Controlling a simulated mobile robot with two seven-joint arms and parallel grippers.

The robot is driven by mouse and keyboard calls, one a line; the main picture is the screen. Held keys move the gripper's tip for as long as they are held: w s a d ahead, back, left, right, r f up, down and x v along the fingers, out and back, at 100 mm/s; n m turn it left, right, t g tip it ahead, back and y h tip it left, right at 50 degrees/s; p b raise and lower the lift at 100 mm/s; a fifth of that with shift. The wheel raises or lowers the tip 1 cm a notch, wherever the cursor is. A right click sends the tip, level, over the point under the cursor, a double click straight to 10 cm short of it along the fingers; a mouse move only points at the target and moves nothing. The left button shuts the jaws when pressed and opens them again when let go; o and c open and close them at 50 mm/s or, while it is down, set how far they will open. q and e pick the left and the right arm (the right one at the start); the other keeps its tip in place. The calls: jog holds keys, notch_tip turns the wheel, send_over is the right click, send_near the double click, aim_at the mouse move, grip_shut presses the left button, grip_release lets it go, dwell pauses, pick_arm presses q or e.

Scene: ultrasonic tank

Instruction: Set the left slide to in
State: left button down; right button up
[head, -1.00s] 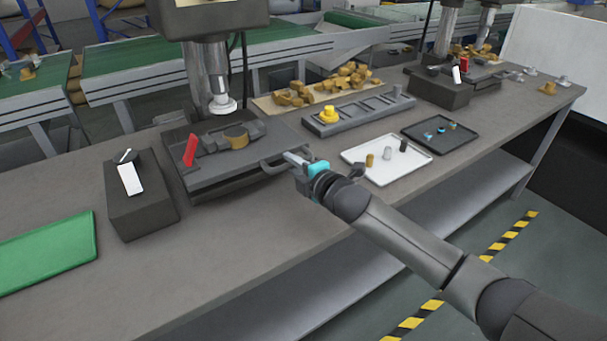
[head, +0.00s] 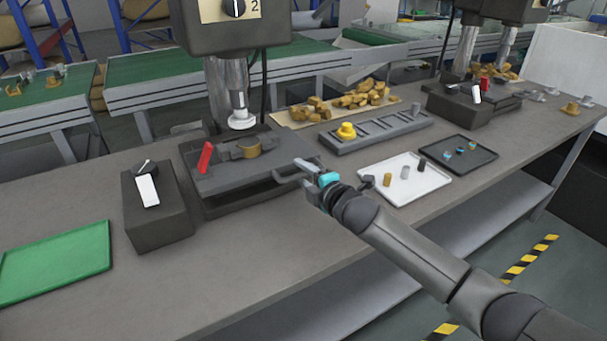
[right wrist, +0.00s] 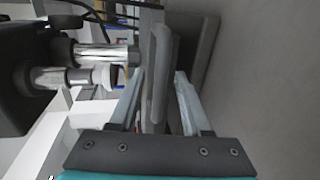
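The left slide (head: 225,183) is a dark plate on a base below the left press (head: 230,85). The round part sits slightly in front of the press ram's pale tip. A bar handle (head: 284,180) sticks out at the slide's front right. My right gripper (head: 303,168) is at this handle. In the right wrist view, the handle (right wrist: 160,75) lies between the two parted fingers (right wrist: 158,102), with gaps beside it. My left gripper is not in view.
A dark box with a white switch (head: 147,190) stands left of the slide, beside a green tray (head: 55,262). Right of my gripper are a white tray (head: 400,190) with small cylinders, a dark tray (head: 470,160) and a grey slotted rack (head: 385,130). A second press stands farther right.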

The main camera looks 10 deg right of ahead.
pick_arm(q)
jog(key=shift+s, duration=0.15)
pick_arm(e)
jog(key=shift+s+d+r, duration=0.1)
jog(key=shift+s+d, duration=0.1)
jog(key=shift+s, duration=0.4)
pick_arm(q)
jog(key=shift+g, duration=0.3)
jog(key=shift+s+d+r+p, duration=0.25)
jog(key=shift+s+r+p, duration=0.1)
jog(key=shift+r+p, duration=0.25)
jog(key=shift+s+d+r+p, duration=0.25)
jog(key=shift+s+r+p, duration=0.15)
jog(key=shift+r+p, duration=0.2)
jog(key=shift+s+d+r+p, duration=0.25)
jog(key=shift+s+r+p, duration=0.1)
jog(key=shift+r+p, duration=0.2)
pick_arm(e)
jog(key=v, duration=1.4)
